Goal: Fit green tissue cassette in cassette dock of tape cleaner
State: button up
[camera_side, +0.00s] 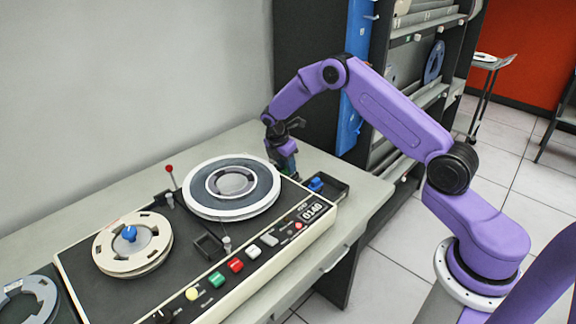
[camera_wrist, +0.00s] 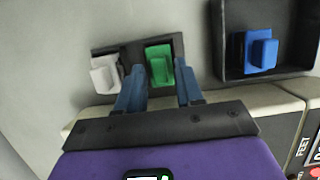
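The green tissue cassette (camera_wrist: 160,62) sits in a dark rack (camera_wrist: 131,50), beside a white cassette (camera_wrist: 104,75). My gripper (camera_wrist: 160,78) has its two blue fingers apart, one on each side of the green cassette, with no clear contact. In the side view my gripper (camera_side: 283,150) is low over the table behind the tape cleaner (camera_side: 150,238); the cassette is mostly hidden there. A small dark frame (camera_side: 208,245) on the cleaner's deck may be the cassette dock, but I cannot be sure.
A blue cassette (camera_wrist: 262,52) sits in a dark tray (camera_side: 335,190) at the cleaner's right end. The cleaner carries a large grey reel (camera_side: 205,205), a cream reel (camera_side: 110,258) and a red-tipped lever (camera_side: 169,168). Bare table (camera_side: 355,200) lies to the right.

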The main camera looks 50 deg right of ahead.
jog(key=shift+c, duration=0.3)
jog(key=c, duration=0.5)
jog(key=shift+r, duration=3.05)
jog(key=shift+r, duration=0.1)
notch_tip(320, 180, up, 14)
jog(key=r, duration=0.1)
jog(key=s+a+n+t+y, duration=0.1)
jog(key=s+a+n+t, duration=0.2)
jog(key=a+n, duration=1.45)
jog(key=s+a+y, duration=0.1)
jog(key=s+a, duration=0.4)
jog(key=a, duration=0.5)
jog(key=s+a+y, duration=0.1)
jog(key=s+a, duration=0.3)
jog(key=a, duration=0.6)
jog(key=shift+n, duration=0.25)
jog(key=shift+f, duration=5.4)
